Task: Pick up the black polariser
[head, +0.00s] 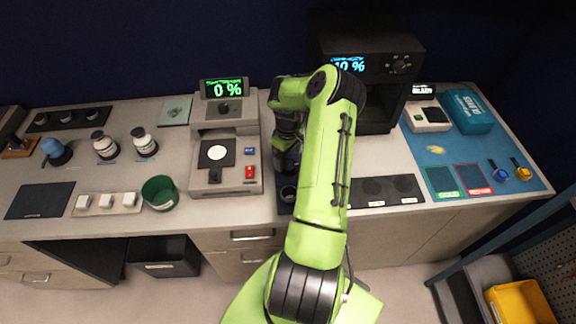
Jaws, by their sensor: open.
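A black square plate (230,146) with a white round opening lies on the grey instrument with the green "0 %" display (224,88). It may be the black polariser, but I cannot tell for sure. My gripper (287,172) points down to the right of this instrument, over the bench. It is open, and its fingertips are largely hidden by my green arm. A small dark round thing (288,192) on a dark mat shows just below my gripper. I cannot tell what it is or whether the gripper touches it.
A black machine (385,65) with a blue display stands behind my arm. A blue mat (435,152) with outlined squares lies at the right. At the left are bottles, a green cup (159,192) and white blocks (107,201). A dark mat (40,201) there is bare.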

